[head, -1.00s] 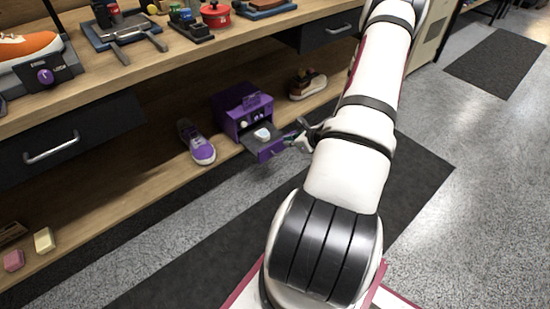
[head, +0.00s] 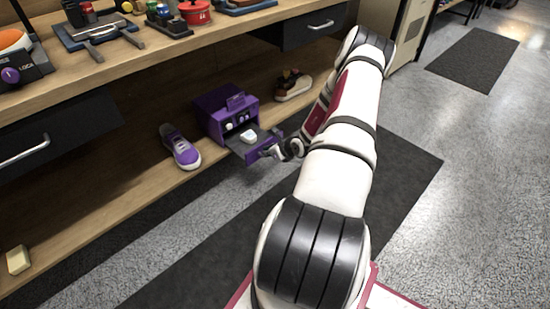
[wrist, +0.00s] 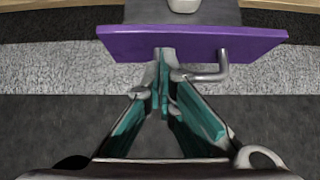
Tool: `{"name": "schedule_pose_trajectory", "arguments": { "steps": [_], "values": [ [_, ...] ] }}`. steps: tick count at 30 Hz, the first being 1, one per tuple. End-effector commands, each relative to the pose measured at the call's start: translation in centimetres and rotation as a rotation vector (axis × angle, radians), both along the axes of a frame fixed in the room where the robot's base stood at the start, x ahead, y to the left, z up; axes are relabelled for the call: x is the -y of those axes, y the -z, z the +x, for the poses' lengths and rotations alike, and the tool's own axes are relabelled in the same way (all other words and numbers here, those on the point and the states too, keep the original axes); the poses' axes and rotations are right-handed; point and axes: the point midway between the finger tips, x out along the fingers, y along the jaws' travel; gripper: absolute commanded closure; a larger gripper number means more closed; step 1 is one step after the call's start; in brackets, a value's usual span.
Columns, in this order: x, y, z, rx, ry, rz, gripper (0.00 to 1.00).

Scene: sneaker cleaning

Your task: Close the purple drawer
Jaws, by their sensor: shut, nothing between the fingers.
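The purple drawer (head: 258,146) is pulled out of a small purple cabinet (head: 222,108) on the lower shelf. A small white item (head: 248,137) lies in the drawer. In the wrist view the drawer's purple front (wrist: 190,42) spans the upper part, with a metal handle (wrist: 222,68) on it. My gripper (wrist: 163,52) is shut and empty. Its fingertips are at the drawer front, just left of the handle's right post; whether they touch it I cannot tell. In the head view my gripper (head: 277,150) is at the front of the drawer.
A purple sneaker (head: 181,148) stands left of the cabinet and a brown shoe (head: 293,85) right of it. The tabletop (head: 150,55) overhangs the shelf from above. A dark mat (head: 215,245) and open floor lie in front.

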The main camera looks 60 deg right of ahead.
Motion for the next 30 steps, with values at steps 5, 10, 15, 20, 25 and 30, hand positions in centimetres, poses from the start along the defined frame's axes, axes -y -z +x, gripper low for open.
{"name": "schedule_pose_trajectory", "arguments": {
  "steps": [5,10,15,20,25,30],
  "values": [
    [0.4,0.1,1.4,-0.002,-0.001,0.0,1.0],
    [0.4,0.0,1.7,-0.002,0.0,0.0,1.0],
    [0.4,0.0,1.7,-0.002,0.0,0.0,1.0],
    [0.4,0.0,1.9,-0.002,-0.001,0.0,1.0],
    [0.8,0.1,3.5,-0.002,-0.004,-0.003,1.0],
    [1.4,0.1,6.7,-0.002,-0.007,-0.003,1.0]
  ]
}}
